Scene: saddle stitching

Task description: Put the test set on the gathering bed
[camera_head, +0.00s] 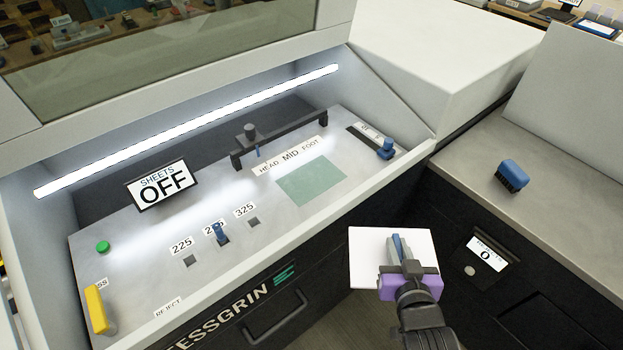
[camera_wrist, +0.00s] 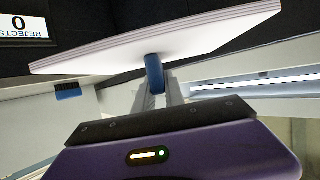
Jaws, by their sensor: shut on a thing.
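The test set, a white layered stack of sheets (camera_head: 365,256), is held in my gripper (camera_head: 399,246) in front of the machine, at the lower right of the head view. In the wrist view the stack (camera_wrist: 200,35) spans the top, its layered edge showing, with a blue fingertip (camera_wrist: 154,74) against its face. The other fingertip is hidden by the sheets. The gathering bed is not labelled; a green rectangle (camera_head: 311,181) lies bare on the grey machine surface (camera_head: 200,275), left of and beyond my gripper. The stack is apart from that surface.
A bridge-like black bar (camera_head: 280,137) with a HEAD MID FOOT label stands behind the green rectangle. A blue knob (camera_head: 386,149) is at its right. A blue brush (camera_head: 512,175) sits on the right counter (camera_head: 470,150). A sloped front rim (camera_head: 330,190) borders the machine surface.

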